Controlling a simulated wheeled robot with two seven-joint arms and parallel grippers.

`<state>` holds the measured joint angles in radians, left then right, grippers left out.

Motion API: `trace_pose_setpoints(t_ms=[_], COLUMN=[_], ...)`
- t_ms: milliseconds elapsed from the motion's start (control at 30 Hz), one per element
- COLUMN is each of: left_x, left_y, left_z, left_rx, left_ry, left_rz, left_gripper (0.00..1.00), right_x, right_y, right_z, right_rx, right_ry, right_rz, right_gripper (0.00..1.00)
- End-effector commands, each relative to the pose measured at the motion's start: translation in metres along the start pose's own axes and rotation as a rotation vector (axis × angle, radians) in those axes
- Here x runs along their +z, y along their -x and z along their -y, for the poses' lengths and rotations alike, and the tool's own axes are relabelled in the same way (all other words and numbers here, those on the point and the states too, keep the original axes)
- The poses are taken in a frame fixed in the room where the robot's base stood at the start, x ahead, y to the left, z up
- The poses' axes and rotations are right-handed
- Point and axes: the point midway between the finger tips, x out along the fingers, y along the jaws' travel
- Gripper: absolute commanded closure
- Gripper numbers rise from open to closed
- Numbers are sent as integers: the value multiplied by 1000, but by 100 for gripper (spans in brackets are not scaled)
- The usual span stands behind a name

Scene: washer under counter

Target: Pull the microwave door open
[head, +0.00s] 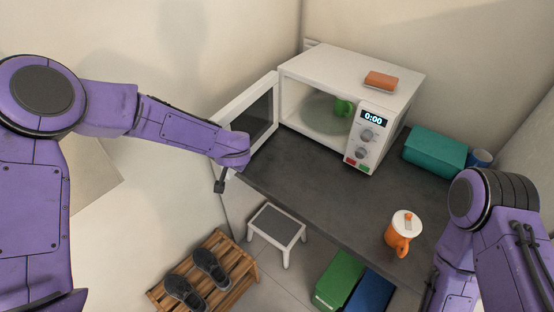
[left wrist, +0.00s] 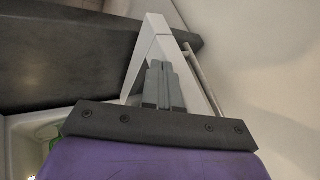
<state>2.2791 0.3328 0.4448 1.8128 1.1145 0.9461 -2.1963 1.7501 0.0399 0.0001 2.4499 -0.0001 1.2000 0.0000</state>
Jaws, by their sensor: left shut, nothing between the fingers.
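The white microwave (head: 345,75) stands at the back of the dark counter. Its door (head: 258,120), with a dark window, is swung wide open to the left, and the lit cavity shows. A green cup-like object (head: 343,107) sits inside on a round plate. My left gripper (head: 220,187) is by the door's lower free edge. In the left wrist view the closed fingers (left wrist: 162,82) are empty and overlap the door (left wrist: 148,48); contact is unclear. A thin handle bar (left wrist: 203,78) runs along the door's far side. My right gripper is out of view; only my right arm shows.
An orange sponge-like block (head: 381,81) lies on the microwave. A teal box (head: 435,152), a blue cup (head: 480,158) and an orange lidded mug (head: 403,232) stand on the counter. Below are a stool (head: 276,224), a wooden rack (head: 210,275) with shoes, and green and blue bins.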

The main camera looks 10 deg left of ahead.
Motion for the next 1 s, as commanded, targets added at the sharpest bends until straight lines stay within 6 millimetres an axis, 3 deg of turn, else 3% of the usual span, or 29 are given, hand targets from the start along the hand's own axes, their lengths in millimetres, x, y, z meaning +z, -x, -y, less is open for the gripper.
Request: trace_pose_setpoints(t_ms=[200, 400, 833, 1000], left_x=[2, 3, 3, 5], left_y=[-11, -14, -14, -2], left_z=[22, 30, 29, 10], left_rx=[-2, -3, -4, -6], left_ry=[4, 5, 5, 6], left_rz=[0, 2, 2, 3], left_gripper=[100, 100, 100, 100], right_x=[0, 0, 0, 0], right_y=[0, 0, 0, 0], right_z=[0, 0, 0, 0], right_rx=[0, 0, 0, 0], right_ry=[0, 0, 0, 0], right_rz=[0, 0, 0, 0], right_gripper=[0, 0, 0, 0])
